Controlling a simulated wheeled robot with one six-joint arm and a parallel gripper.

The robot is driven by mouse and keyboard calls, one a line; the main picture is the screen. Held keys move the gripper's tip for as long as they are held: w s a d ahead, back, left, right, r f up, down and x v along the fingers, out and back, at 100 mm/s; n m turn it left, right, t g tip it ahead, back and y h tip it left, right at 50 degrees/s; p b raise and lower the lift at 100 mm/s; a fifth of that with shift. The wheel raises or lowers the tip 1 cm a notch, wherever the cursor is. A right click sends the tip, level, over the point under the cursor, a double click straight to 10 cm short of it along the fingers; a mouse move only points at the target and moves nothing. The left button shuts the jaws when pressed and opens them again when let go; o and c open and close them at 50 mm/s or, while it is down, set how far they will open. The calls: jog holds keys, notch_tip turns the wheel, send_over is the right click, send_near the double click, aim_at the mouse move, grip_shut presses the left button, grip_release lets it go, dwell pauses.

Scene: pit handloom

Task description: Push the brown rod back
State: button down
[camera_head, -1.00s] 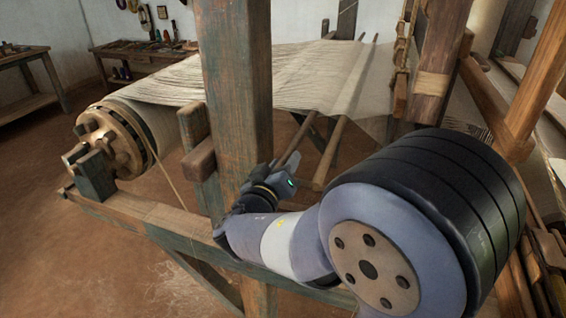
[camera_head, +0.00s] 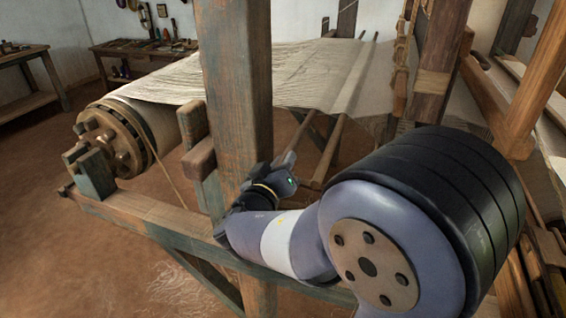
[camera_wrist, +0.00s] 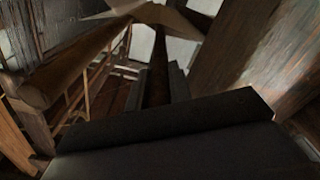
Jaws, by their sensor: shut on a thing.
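The brown rod (camera_head: 304,132) slants from under the stretched cloth down toward my gripper (camera_head: 287,162), beside the upright wooden post. In the wrist view the dark rod (camera_wrist: 158,68) runs straight away from between my jaws (camera_wrist: 157,95), lined up with them. My gripper is shut on the rod's near end. The jaws cover that end, and the rod's far end is hidden under the cloth in the head view. A second, lighter rod (camera_head: 329,152) runs alongside to the right and is apart from my gripper.
The thick post (camera_head: 238,100) stands close to the left of my gripper. A lower frame beam (camera_head: 160,221) runs beneath my arm. The pale cloth (camera_head: 330,78) is stretched above the rods, from the cloth roller (camera_head: 115,137) at left. The floor at lower left is clear.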

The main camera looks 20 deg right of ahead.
jog(key=w+a+b, duration=0.1)
jog(key=b, duration=0.2)
jog(key=shift+w+a, duration=0.1)
jog(key=shift+a, duration=0.3)
jog(key=c, duration=1.5)
grip_release()
jog(key=shift+w+a, duration=0.1)
jog(key=shift+o, duration=1)
